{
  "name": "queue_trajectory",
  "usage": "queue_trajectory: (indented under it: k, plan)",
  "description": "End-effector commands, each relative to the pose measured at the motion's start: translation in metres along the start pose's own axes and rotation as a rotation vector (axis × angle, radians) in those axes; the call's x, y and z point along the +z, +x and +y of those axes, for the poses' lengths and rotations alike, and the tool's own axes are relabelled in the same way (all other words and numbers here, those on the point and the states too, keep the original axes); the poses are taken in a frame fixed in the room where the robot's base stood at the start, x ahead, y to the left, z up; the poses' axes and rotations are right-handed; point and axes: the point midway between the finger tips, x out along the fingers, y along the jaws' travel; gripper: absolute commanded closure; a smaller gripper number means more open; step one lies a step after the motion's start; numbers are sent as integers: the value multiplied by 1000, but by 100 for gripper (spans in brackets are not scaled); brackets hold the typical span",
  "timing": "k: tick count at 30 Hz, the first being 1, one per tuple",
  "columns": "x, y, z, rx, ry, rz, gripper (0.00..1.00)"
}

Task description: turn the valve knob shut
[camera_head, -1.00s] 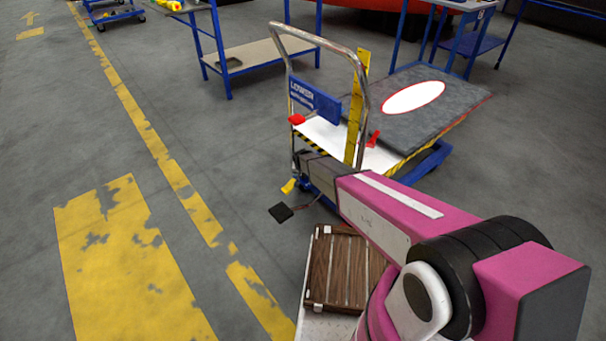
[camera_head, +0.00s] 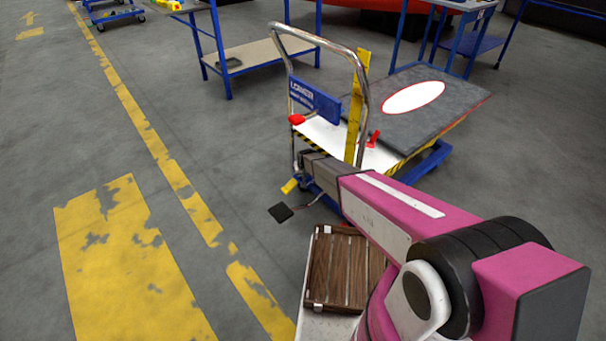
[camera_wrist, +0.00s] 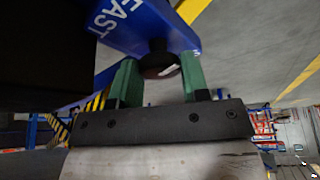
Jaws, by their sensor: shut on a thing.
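The valve knob (camera_wrist: 158,60) is a dark round piece in the wrist view, next to a blue part with white lettering. My gripper (camera_wrist: 161,72) has two green fingers, one on each side of the knob, and is shut on it. The knob's lower face catches some light, but its turn angle cannot be told. In the head view my arm reaches to the near end of a cart (camera_head: 402,129), and the fingers and knob cannot be made out there.
The cart has a curved metal handle (camera_head: 367,95), a blue sign (camera_head: 315,101) and a yellow upright (camera_head: 356,105) close to my wrist. A slatted brown box (camera_head: 340,270) sits below my arm. Blue-framed tables stand behind. The floor at left is clear.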

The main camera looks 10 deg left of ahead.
Motion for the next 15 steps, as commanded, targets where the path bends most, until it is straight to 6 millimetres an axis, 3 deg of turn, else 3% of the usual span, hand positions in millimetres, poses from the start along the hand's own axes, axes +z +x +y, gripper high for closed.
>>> queue_trajectory:
  k: [15]
  plan:
    - [0,0,2,-153,-364,-1,82]
